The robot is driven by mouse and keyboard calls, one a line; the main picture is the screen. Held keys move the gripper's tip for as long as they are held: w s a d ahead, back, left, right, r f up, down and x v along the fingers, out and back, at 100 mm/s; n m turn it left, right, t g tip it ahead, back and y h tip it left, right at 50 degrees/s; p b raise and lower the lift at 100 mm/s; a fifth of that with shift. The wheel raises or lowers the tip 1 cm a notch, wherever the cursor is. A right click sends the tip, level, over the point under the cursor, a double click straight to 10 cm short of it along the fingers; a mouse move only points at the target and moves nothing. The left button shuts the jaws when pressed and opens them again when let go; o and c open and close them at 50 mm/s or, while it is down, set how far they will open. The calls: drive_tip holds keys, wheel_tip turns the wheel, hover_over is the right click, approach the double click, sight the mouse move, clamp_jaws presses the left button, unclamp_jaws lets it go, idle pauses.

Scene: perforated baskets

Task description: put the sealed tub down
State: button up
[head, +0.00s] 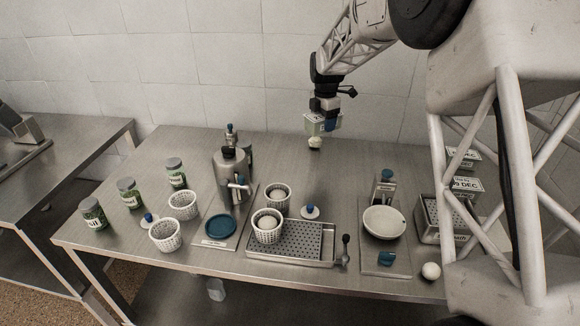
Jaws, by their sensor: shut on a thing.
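My gripper (325,108) is at the back of the steel table, right of centre. It is shut on a small pale tub with a label (314,125), which I take to be the sealed tub. Part of the tub is hidden by the gripper. A small white ball (315,143) shows just under the tub; I cannot tell whether they touch. Similar tubs with date labels (466,185) are stacked at the right, partly behind my arm.
The steel table (345,165) is bare around the gripper. A metal machine (232,170) stands to the left, with perforated baskets (165,236) and green jars (93,213) beyond. In front are a perforated tray (315,240), a white bowl (384,223) and another white ball (431,270).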

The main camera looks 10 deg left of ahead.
drive_tip(key=s+a+n, duration=0.1)
drive_tip(key=a, duration=0.9)
hover_over(290, 166)
wheel_tip(290, 166, down, 4)
drive_tip(key=f, duration=0.1)
drive_tip(key=shift+w, duration=0.1)
drive_tip(key=shift+f, duration=0.15)
drive_tip(key=shift+f, duration=2.4)
drive_tip(key=shift+f, duration=2.5)
drive_tip(key=shift+f, duration=0.1)
